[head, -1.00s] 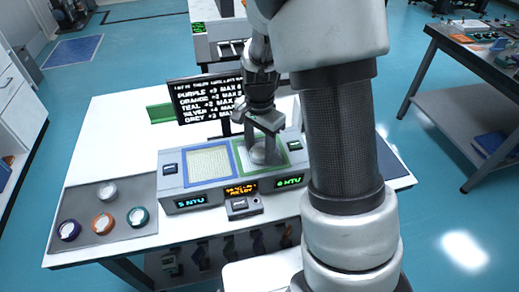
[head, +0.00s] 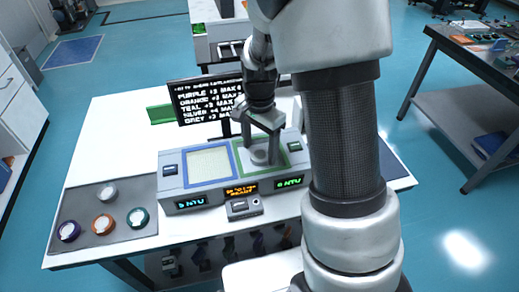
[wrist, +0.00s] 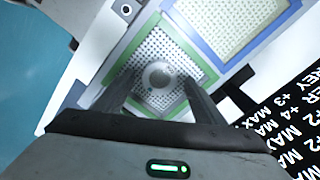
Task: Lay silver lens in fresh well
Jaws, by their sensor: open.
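A pale grey, round lens (head: 260,156) sits in the green-framed well (head: 288,161) on the right of the console; I cannot tell silver from grey by its shade. In the wrist view the lens (wrist: 158,75) lies on the dotted floor of the green-framed well (wrist: 186,42). My gripper (head: 262,150) is above this well. Its fingers are open on either side of the lens, with gaps visible in the wrist view (wrist: 158,84). Another pale grey lens (head: 107,192) is on the dark tray (head: 83,213) at the left.
The tray also holds purple (head: 69,231), orange (head: 103,224) and teal (head: 138,218) lenses. The blue-framed well (head: 209,163) is empty, left of the green one. A black sign (head: 203,98) stands close behind the console. The white table is clear behind the tray.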

